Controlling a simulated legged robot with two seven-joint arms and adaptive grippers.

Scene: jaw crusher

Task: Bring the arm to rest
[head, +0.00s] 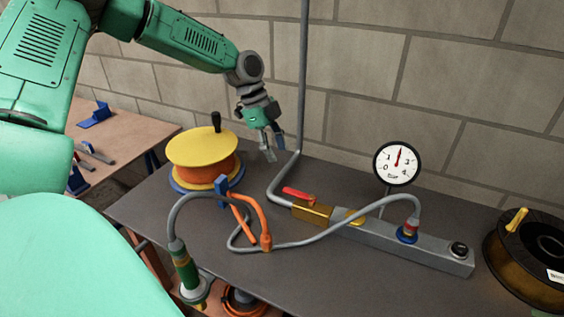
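My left arm is green and comes in from the upper left, reaching across in front of the block wall. Its gripper (273,150) points down above the back of the dark bench (350,262), beside the grey vertical pipe. Its two fingers look apart, with nothing seen between them. The gripper appears clear of the bench top and of the yellow and orange reel to its left. My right gripper is not in view.
A yellow-topped reel (203,147), a red-handled valve (313,212), a grey pipe (303,75), a gauge (397,163) and a looped hose (330,242) crowd the bench. A dark spool (530,262) is at right. A wooden table (118,140) stands behind left.

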